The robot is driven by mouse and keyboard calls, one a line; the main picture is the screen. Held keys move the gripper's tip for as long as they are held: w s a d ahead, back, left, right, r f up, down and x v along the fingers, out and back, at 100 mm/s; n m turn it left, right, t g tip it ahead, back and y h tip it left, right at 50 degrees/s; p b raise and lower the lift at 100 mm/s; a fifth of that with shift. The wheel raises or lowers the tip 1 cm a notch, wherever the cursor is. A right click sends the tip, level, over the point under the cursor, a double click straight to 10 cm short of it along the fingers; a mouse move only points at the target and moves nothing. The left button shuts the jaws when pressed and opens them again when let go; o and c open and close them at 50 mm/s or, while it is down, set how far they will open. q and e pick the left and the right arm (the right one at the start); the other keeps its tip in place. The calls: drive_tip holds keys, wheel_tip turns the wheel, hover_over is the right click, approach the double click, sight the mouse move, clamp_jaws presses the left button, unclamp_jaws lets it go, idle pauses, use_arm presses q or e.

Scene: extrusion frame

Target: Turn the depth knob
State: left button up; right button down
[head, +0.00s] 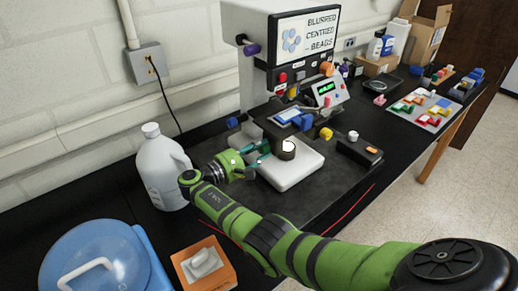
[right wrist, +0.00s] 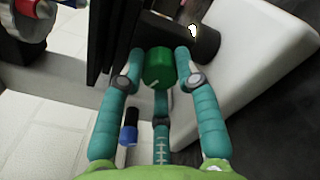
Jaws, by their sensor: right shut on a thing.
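The machine (head: 262,75) stands at the back of the black bench, with a screen reading "BLURRED CENTRED BEADS". My right gripper (head: 258,158) is at the left side of its lower part, above the bench. In the right wrist view, a green knob (right wrist: 158,69) with a pale mark sits between the teal fingertips of my right gripper (right wrist: 162,66), which is shut on it. I see no label naming it the depth knob. In the head view the fingers mostly hide this knob. My left gripper is not in view.
A white block (head: 291,172) lies just right of the gripper, under a dark cylinder (head: 284,150). A white jug (head: 162,170) stands close on the left. A blue knob (right wrist: 128,133) shows below the green one. A blue-lidded tub (head: 95,262) is at front left.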

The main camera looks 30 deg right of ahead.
idle(0.3)
drive_tip(key=c, duration=0.9)
unclamp_jaws()
drive_tip(key=shift+w, duration=0.1)
drive_tip(key=s+a, duration=0.1)
drive_tip(key=a, duration=1)
drive_tip(key=shift+a, duration=0.4)
